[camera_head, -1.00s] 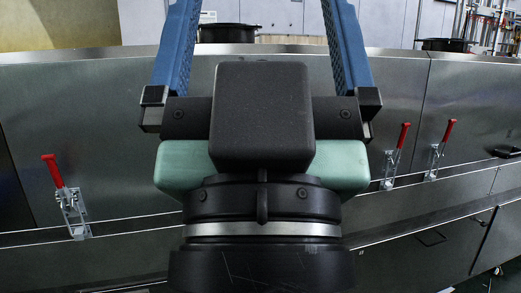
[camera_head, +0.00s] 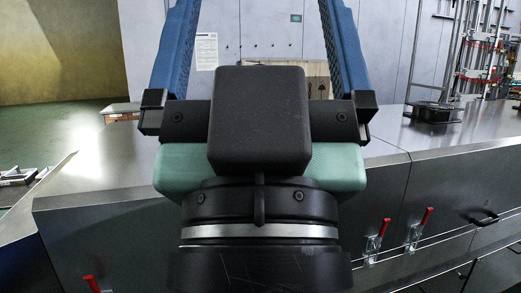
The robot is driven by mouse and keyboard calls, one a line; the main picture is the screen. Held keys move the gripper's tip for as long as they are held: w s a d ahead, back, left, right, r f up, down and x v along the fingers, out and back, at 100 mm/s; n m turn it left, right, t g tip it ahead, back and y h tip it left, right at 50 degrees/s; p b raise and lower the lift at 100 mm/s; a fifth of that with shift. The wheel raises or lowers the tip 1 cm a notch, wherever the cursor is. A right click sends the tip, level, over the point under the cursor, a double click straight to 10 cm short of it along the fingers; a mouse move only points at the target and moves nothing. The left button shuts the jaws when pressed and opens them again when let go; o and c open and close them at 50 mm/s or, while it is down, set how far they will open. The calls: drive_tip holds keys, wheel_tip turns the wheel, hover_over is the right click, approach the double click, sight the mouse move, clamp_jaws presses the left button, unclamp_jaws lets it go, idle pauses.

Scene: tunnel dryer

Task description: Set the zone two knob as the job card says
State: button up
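My gripper (camera_head: 258,50) fills the middle of the view, seen from behind. Its two blue fingers stand wide apart and their tips run off the top edge. No object shows between the visible parts of the fingers. I cannot make out a zone two knob in this view. A white printed sheet (camera_head: 206,51) hangs on the grey wall at the back left; its text is too small to read, and I cannot tell whether it is the job card.
A steel housing with a flat top (camera_head: 400,135) runs across the view. Red-handled clamps (camera_head: 419,231) sit on its front. A black round fitting (camera_head: 435,113) stands on top at right, beside a metal rack (camera_head: 480,60). Open floor (camera_head: 45,130) shows at left.

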wheel_tip(320, 180, up, 5)
drive_tip(key=p, duration=0.3)
drive_tip(key=shift+r, duration=0.2)
